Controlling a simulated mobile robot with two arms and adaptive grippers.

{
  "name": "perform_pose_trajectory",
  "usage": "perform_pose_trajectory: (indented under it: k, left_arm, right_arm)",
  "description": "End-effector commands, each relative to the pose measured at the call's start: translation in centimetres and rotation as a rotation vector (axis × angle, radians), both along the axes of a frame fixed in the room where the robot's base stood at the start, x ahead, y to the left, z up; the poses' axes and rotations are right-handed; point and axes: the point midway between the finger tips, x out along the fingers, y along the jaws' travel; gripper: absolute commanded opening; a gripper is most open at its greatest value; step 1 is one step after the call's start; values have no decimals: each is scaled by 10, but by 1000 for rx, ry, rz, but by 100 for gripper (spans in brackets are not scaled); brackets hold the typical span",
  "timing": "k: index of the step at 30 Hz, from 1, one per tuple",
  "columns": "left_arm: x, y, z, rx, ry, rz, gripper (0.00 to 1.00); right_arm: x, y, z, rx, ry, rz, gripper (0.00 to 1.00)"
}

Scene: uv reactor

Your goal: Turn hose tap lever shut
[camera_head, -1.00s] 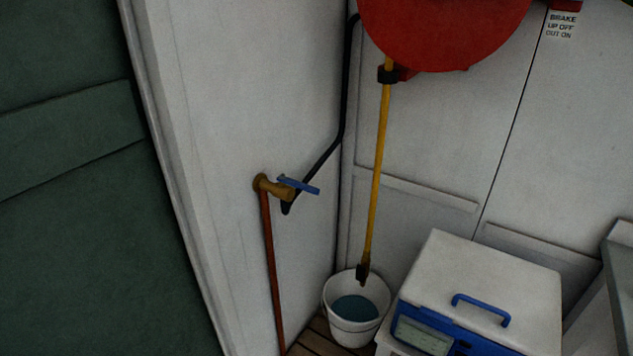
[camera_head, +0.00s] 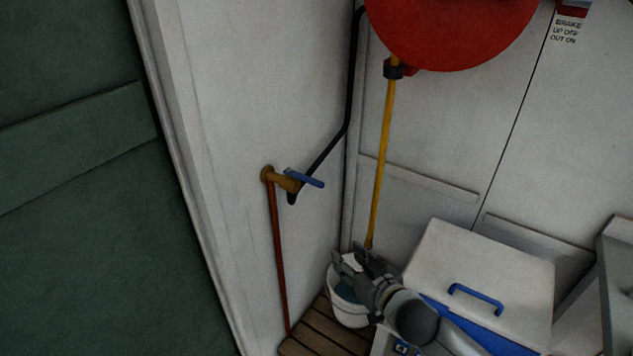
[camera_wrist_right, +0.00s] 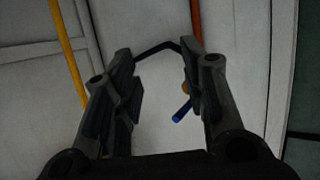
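The hose tap is brass (camera_head: 283,180) on the white wall, with a blue lever (camera_head: 304,178) pointing out to the right and slightly down. My right gripper (camera_head: 352,256) is in front of the white bucket, below and to the right of the tap, apart from it. In the right wrist view my right gripper (camera_wrist_right: 158,80) is open with nothing between its fingers. The blue lever (camera_wrist_right: 182,111) shows there beside the right-hand finger, which partly hides the tap. My left gripper is not in view.
A white bucket (camera_head: 345,307) stands on wooden slats below the tap, partly hidden by my right gripper. A white cooler box (camera_head: 483,263) with a blue handle is at right. A yellow pole (camera_head: 382,160) hangs below a red reel (camera_head: 455,28). A black hose (camera_head: 349,95) runs down to the tap.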

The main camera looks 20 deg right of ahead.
Motion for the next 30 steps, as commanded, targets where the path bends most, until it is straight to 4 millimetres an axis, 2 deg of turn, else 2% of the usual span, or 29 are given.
perform_pose_trajectory:
  k: [1, 6, 12, 15, 21, 26, 30]
  left_arm:
    - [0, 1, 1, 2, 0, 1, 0]
    - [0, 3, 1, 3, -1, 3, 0]
    - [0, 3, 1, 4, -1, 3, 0]
    - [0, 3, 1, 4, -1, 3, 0]
    - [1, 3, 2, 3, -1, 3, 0]
    - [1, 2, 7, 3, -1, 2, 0]
    - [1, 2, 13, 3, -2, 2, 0]
  right_arm:
    - [16, -4, 16, 6, -67, 40, 39]
    - [50, -10, 61, 67, -227, 207, 39]
    - [64, -24, 96, 118, -294, 405, 39]
    - [65, -31, 106, 133, -295, 469, 39]
    - [66, -34, 113, 149, -288, 521, 39]
    - [75, -26, 115, 152, -290, 521, 39]
    - [91, -14, 117, 153, -292, 521, 39]
